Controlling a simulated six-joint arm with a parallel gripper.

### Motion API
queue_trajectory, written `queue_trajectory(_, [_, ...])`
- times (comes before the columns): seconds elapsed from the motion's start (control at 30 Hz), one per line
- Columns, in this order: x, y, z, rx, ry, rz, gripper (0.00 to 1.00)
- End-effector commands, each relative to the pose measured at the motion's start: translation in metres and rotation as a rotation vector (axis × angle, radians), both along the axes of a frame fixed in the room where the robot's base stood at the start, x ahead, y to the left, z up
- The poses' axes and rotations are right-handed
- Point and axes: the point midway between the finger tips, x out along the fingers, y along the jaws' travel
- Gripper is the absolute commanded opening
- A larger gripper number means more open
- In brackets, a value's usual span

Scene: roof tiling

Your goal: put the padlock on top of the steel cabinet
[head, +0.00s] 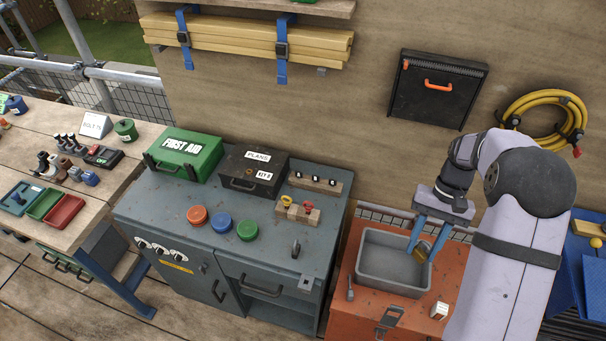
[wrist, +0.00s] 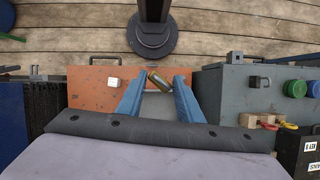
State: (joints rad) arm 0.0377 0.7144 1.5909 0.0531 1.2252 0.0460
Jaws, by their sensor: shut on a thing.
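My gripper (head: 424,246) has two blue fingers and is shut on the padlock (head: 422,252), a small brass-coloured body. It holds the padlock over the grey tray at the right of the head view. In the wrist view the padlock (wrist: 157,80) sits tilted between the tips of my gripper (wrist: 158,83). The steel cabinet (head: 160,206) is blue-grey and stands left of the tray in the head view. In the wrist view the cabinet (wrist: 226,92) is on the right.
The grey tray (head: 365,276) sits on an orange chest (head: 346,312). On the cabinet top are a green first aid box (head: 187,154), a black plans box (head: 250,172), coloured discs (head: 221,222), wooden blocks (head: 297,212) and a small dark item (head: 296,248). The front middle of that top is clear.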

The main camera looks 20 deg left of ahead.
Motion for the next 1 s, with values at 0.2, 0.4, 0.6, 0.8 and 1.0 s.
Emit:
queue_trajectory(0.2, [-0.014,0.045,-0.009,0.002,0.004,0.231,0.02])
queue_trajectory(0.4, [-0.028,0.107,-0.042,0.000,0.003,0.405,0.02])
queue_trajectory(0.6, [-0.048,0.186,-0.082,-0.001,0.001,0.635,0.02])
queue_trajectory(0.8, [-0.067,0.273,-0.115,-0.001,-0.002,0.909,0.02])
queue_trajectory(1.0, [-0.072,0.334,-0.120,0.001,-0.005,1.156,0.02])
